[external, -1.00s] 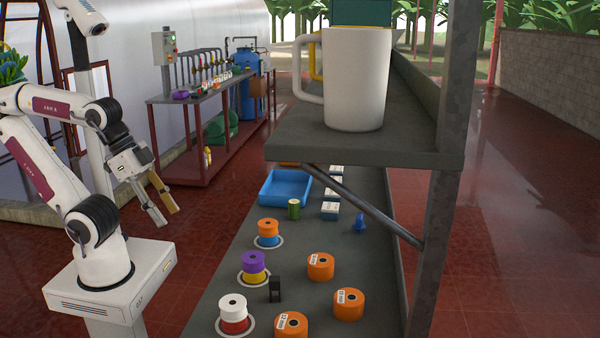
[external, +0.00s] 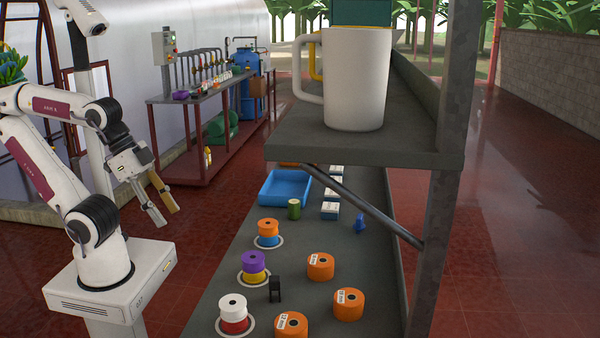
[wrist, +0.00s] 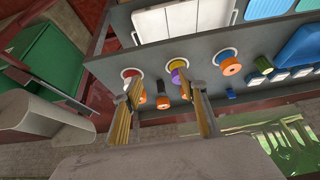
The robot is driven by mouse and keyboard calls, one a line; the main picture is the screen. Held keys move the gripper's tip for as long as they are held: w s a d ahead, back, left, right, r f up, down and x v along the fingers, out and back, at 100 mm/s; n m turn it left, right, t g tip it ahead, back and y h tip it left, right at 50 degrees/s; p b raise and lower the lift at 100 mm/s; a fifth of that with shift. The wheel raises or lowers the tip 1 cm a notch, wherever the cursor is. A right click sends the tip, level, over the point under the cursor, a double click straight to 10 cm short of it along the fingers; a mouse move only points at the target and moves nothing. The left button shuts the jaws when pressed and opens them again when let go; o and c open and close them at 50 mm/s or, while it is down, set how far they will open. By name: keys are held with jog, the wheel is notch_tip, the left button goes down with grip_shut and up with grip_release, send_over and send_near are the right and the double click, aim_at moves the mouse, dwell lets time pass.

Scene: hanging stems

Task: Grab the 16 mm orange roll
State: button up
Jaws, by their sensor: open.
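Three loose orange rolls with white labels lie on the grey bench in the external view: one in front (external: 291,326), one at right (external: 348,305) and one farther back (external: 320,267). A fourth orange roll (external: 267,227) is stacked on a blue roll (external: 268,240). The labels are too small to read, so I cannot tell which is 16 mm. My gripper (external: 171,215) is open and empty, left of the bench and apart from all rolls. In the wrist view my gripper (wrist: 157,88) shows its two fingers spread, with orange rolls (wrist: 163,103) beyond them, partly hidden.
A purple roll (external: 253,262) sits on a yellow one, and a white roll (external: 232,304) on a red one. A black piece (external: 275,290), green cylinder (external: 294,209), blue tray (external: 270,193) and white boxes share the bench. A shelf with a white mug (external: 355,85) overhangs it.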

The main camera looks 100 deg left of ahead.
jog(key=o, duration=0.5)
jog(key=shift+o, duration=0.2)
jog(key=w+a+t+y, duration=0.2)
jog(key=w+a, duration=0.4)
jog(key=w, duration=0.6)
jog(key=m+t, duration=0.1)
jog(key=t, duration=0.2)
send_near(315, 259)
jog(key=s+a+r, duration=0.2)
jog(key=a+r, duration=0.2)
jog(key=w+f+h, duration=0.1)
jog(key=f, duration=0.1)
jog(key=w+f+t+h, duration=0.1)
jog(key=w+f+m+h, duration=0.1)
jog(key=w+f, duration=0.1)
jog(key=shift+d+f, duration=0.3)
jog(key=shift+f, duration=0.05)
jog(key=shift+w+d+f+t+h, duration=0.15)
jog(key=shift+d+f+t+h, duration=0.1)
jog(key=shift+f+h, duration=0.15)
jog(key=shift+w+d+f+t+h, duration=0.1)
jog(key=shift+d+f+t+h, duration=0.05)
jog(key=shift+f+t+h, duration=0.2)
